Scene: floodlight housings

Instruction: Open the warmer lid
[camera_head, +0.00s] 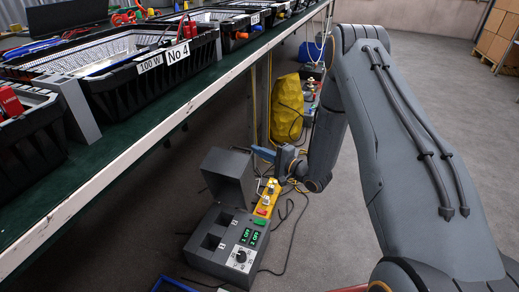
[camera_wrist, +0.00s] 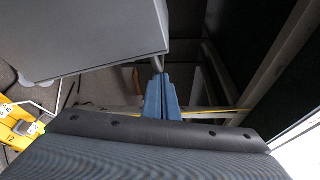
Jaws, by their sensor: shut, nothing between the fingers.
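The grey warmer (camera_head: 225,240) stands on the floor beside the bench. Its lid (camera_head: 229,177) is raised and stands roughly upright at the far end of the box. Two dark square wells, two green displays, a knob and a green button show on the top. My gripper (camera_head: 258,152) is behind the lid's upper right edge, with its blue fingers together and empty. In the wrist view the shut fingers (camera_wrist: 160,82) point at a short dark rod by the edge of a grey panel, likely the lid (camera_wrist: 95,35). I cannot tell whether they touch it.
A yellow control box (camera_head: 267,197) with cables sits right beside the warmer. A yellow faceted object (camera_head: 287,107) stands farther back. The bench (camera_head: 135,140) with black crates (camera_head: 150,85) runs along the left. Open floor (camera_head: 330,240) lies to the right.

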